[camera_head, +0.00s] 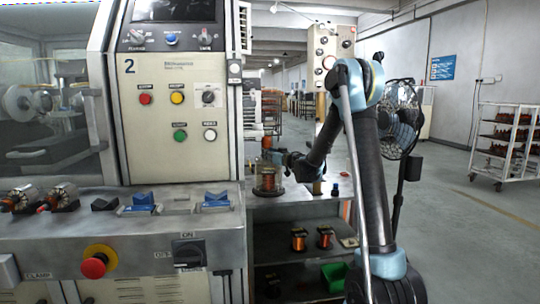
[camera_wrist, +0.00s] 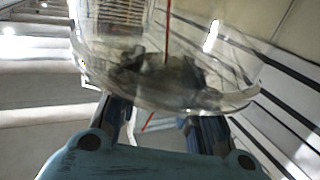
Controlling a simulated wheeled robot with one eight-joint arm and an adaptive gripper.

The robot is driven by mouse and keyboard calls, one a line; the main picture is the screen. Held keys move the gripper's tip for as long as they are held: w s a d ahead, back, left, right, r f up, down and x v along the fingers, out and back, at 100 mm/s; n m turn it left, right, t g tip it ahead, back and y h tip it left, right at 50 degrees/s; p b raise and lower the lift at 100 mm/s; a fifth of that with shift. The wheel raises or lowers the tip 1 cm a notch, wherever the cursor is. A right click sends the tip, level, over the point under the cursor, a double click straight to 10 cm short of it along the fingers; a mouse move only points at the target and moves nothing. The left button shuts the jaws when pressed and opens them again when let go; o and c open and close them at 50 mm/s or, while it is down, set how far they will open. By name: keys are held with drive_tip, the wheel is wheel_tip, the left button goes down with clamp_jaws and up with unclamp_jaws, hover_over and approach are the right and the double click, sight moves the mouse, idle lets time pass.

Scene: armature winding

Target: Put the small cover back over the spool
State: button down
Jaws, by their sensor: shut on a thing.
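My gripper (camera_head: 270,156) is at the end of my arm, by the machine's right side, just above the copper-coloured spool (camera_head: 268,182). In the wrist view my gripper's two fingers (camera_wrist: 160,124) are shut on the clear small cover (camera_wrist: 240,98), whose rounded rim fills the upper middle. A thin red strand and blurred dark shapes show through the cover. In the head view the cover is hard to make out around the spool. I cannot tell whether its rim rests on the surface or hangs above it.
The winding machine (camera_head: 185,160) fills the left, with a red emergency button (camera_head: 95,264) at its front. Small spools (camera_head: 299,239) sit on a lower shelf near a green bin (camera_head: 334,276). A fan (camera_head: 400,115) stands behind my arm.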

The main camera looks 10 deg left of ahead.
drive_tip(key=shift+f, duration=0.3)
drive_tip(key=c, duration=1.1)
unclamp_jaws()
drive_tip(key=shift+o, duration=0.2)
drive_tip(key=shift+s, duration=0.1)
